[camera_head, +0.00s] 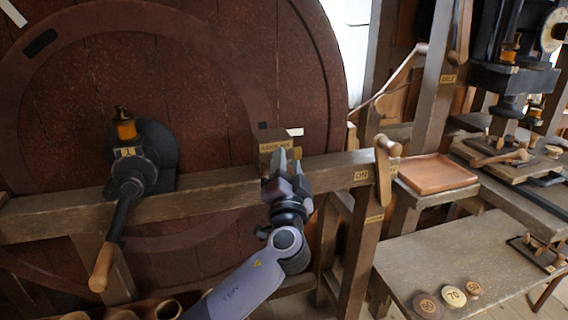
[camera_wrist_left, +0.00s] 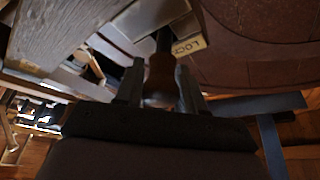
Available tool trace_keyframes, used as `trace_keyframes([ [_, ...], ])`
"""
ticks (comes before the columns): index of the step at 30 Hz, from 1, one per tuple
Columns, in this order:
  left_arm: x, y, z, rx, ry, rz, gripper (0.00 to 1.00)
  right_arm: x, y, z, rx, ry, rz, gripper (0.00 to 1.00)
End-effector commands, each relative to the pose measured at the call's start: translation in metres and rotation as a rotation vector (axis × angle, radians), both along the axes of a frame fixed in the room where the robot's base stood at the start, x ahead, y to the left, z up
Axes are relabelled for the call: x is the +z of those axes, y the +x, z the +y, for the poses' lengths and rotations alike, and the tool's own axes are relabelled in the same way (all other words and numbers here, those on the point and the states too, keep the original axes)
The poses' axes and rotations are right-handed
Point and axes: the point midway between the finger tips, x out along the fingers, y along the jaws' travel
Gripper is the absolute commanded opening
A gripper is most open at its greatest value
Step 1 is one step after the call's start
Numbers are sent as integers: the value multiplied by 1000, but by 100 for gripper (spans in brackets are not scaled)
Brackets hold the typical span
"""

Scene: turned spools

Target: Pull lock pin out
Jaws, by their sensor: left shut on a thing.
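The lock pin (camera_wrist_left: 160,78) shows in the left wrist view as a brown wooden handle on a dark shaft. My left gripper (camera_wrist_left: 158,90) is shut on the handle, one finger on each side. The shaft runs up toward a wooden block (camera_wrist_left: 150,18) with a brass label that reads "LOC". How deep the shaft sits in the block cannot be told. In the head view, my left gripper (camera_head: 283,163) is just in front of the block (camera_head: 270,137) labelled "LOCK PIN" and hides the pin. My right gripper is not in view.
The block stands on a horizontal beam (camera_head: 220,192) before a large dark red wheel (camera_head: 200,80). A crank with a wooden handle (camera_head: 102,268) is at left. A wooden lever (camera_head: 383,170) by an "ON" label is at right. A bench (camera_head: 450,255) holds round weights.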

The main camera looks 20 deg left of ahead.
Motion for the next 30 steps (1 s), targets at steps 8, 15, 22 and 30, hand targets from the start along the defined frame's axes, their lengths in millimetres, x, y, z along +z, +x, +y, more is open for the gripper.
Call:
trace_keyframes([
  [8, 0, -13, -9, -2, -2, 1, 0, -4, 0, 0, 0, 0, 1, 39],
  [15, -1, -13, -10, -4, -2, 2, 58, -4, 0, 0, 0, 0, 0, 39],
  [22, 0, -12, -9, -2, -1, 1, 60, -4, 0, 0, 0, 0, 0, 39],
  [30, -7, -27, -14, -3, -2, 1, 60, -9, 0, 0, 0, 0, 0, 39],
])
